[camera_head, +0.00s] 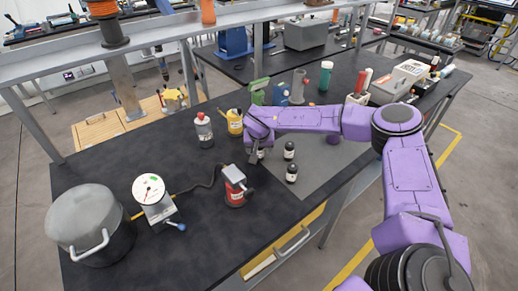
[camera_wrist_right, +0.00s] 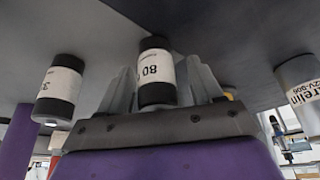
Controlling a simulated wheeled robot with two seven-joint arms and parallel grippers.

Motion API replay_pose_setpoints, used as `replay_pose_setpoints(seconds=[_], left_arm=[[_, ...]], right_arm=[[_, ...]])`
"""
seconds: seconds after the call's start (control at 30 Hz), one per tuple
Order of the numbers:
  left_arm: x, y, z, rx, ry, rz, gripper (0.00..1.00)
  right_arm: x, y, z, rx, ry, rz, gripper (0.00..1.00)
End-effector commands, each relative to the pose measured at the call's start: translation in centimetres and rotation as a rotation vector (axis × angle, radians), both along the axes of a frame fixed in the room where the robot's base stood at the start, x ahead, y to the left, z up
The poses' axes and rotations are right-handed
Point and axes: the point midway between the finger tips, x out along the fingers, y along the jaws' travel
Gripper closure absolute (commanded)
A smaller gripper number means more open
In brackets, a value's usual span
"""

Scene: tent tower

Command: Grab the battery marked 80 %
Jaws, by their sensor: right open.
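The battery marked 80 (camera_wrist_right: 155,68) is a dark cylinder with a white label. In the right wrist view it stands between the two grey fingers of my right gripper (camera_wrist_right: 159,80), which is open around it. I cannot tell whether either finger touches it. In the head view my right gripper (camera_head: 256,151) is over the grey mat, largely hidden by its purple wrist, with a battery (camera_head: 261,154) partly hidden at it. Two more dark batteries with white labels stand to its right, one farther (camera_head: 289,151) and one nearer (camera_head: 291,173). My left gripper is out of view.
Left of the gripper stand a grey bottle with a red cap (camera_head: 204,130) and a yellow can (camera_head: 235,122). A red canister (camera_head: 235,187) is nearer. A grey pot (camera_head: 90,225) and white dial device (camera_head: 153,195) stand farther left. Bare mat (camera_head: 318,165) lies right of the batteries.

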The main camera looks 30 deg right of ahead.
Motion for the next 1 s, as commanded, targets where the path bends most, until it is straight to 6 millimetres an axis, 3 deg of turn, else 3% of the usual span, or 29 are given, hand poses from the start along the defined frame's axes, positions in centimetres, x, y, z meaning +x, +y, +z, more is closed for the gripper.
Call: replay_pose_setpoints(seconds=[0.2, 0.27, 0.4, 0.77, 0.93, 1.0], left_arm=[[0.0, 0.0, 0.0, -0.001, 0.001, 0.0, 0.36], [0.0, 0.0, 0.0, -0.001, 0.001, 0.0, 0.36], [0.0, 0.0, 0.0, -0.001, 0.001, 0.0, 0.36], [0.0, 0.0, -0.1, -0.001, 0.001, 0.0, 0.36], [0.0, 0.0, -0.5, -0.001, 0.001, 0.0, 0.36], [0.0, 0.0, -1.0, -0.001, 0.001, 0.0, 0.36]], right_arm=[[0.1, 0.0, -0.2, 0.0, -0.001, 0.001, 0.35], [0.2, 0.1, -0.2, 0.0, -0.001, 0.002, 0.51], [0.1, 0.1, -0.2, 0.0, -0.001, 0.002, 0.94], [0.2, 0.0, 0.4, 0.0, -0.003, 0.001, 0.94], [0.2, 0.0, 3.2, 0.0, -0.006, 0.002, 0.94], [-1.3, 0.0, 4.8, 0.002, -0.009, 0.003, 0.94]])
